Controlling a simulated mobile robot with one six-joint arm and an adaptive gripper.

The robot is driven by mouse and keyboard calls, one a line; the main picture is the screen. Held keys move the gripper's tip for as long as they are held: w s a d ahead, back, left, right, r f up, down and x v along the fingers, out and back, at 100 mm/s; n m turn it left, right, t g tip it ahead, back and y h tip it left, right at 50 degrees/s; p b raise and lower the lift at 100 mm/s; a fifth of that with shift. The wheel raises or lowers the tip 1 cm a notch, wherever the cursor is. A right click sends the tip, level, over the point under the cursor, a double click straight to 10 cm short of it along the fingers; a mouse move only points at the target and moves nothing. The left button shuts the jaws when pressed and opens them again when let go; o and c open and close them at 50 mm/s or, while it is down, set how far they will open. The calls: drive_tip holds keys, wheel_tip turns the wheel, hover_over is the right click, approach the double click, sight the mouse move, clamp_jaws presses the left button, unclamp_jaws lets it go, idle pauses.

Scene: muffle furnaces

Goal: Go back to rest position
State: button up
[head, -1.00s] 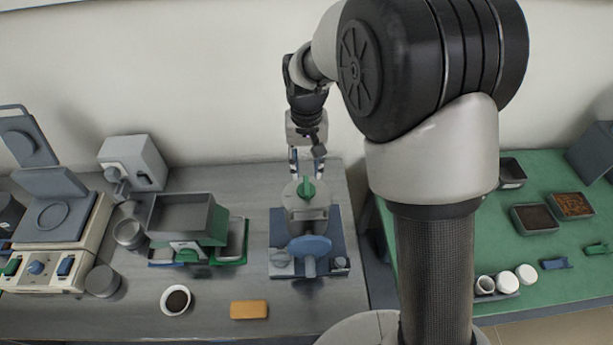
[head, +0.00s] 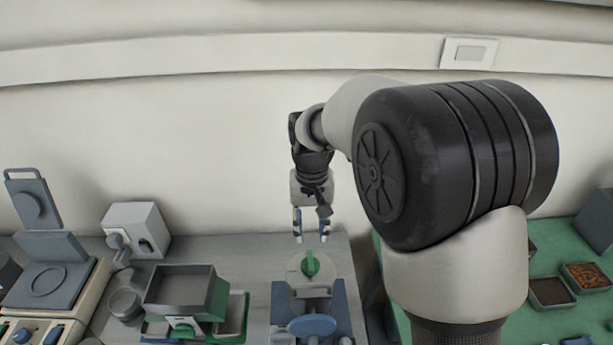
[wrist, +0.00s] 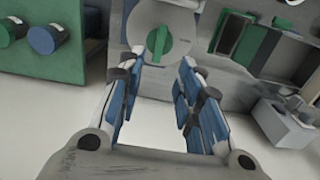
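My gripper (head: 311,226) is open and empty. In the head view it hangs just behind and above a grey round machine (head: 297,270) with a green knob (head: 311,263) on top. In the wrist view the two blue-padded fingers (wrist: 158,96) stand apart with pale surface between them, and the green knob (wrist: 159,43) lies beyond the fingertips, not between them. The machine's blue wheel (head: 312,325) shows at its front.
A grey hopper tray (head: 180,270) and a small grey device (head: 137,229) stand on the grey bench left of the machine. A press-like unit (head: 50,283) is at the far left. A green bench (head: 545,262) with trays lies to the right. The wall is behind.

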drive_tip(key=s+d+r+t+b, duration=0.1)
drive_tip(key=s+d+r+b, duration=0.25)
drive_tip(key=s, duration=0.25)
drive_tip(key=s+d+r+t+b, duration=0.1)
drive_tip(key=s+d+r+b, duration=0.1)
drive_tip(key=s+d, duration=0.3)
drive_tip(key=s+d+f+t+b, duration=0.1)
drive_tip(key=s+f+b, duration=0.1)
drive_tip(key=s, duration=0.5)
drive_tip(key=s+d+f+t+b, duration=0.1)
drive_tip(key=s+f+b, duration=0.1)
drive_tip(key=s, duration=0.6)
drive_tip(key=shift+d+f+t+b, duration=0.2)
drive_tip(key=shift+f+t+b, duration=0.05)
drive_tip(key=shift+t+b, duration=0.05)
drive_tip(key=shift+w, duration=0.1)
drive_tip(key=shift+c, duration=0.3)
